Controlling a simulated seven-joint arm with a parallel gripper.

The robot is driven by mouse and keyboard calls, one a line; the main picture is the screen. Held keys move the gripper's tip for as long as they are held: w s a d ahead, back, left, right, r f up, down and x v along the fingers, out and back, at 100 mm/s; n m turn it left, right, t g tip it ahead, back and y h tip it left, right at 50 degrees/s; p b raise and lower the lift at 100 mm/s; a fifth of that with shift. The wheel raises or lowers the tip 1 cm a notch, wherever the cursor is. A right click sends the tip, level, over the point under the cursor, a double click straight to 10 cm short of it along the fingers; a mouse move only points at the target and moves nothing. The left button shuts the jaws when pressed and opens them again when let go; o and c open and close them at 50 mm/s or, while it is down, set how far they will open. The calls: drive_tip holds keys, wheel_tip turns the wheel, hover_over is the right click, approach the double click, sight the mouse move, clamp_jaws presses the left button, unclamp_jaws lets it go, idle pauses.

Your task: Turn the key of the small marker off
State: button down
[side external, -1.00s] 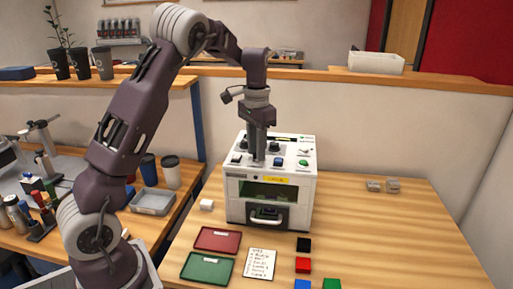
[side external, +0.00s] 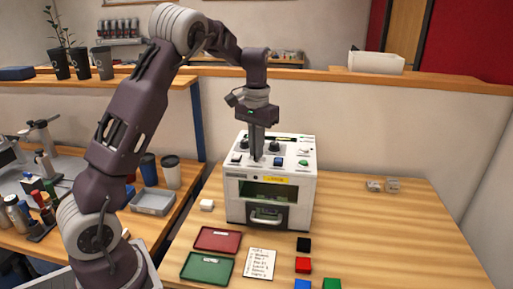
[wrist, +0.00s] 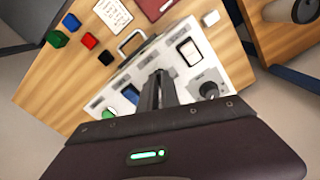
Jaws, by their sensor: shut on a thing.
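The small marker (side external: 305,205) is a white box with a dark front window, a handle and a sloped control panel on top. The rocker switch (wrist: 188,52) and a black knob (wrist: 208,89) show beside the fingers in the wrist view.
A red tray (side external: 218,239), a green tray (side external: 207,267) and a written note (side external: 260,264) lie in front of the marker. Coloured blocks (side external: 303,264) lie to their right. A white block (side external: 207,204) sits left of the marker. The table's right side is mostly clear.

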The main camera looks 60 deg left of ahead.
drive_tip(key=n, duration=0.7)
drive_tip(key=shift+r, duration=0.1)
drive_tip(key=n, duration=0.6)
drive_tip(key=shift+n, duration=0.4)
drive_tip(key=c, duration=1.6)
unclamp_jaws()
wheel_tip(320, 180, up, 7)
drive_tip(key=shift+r, duration=0.1)
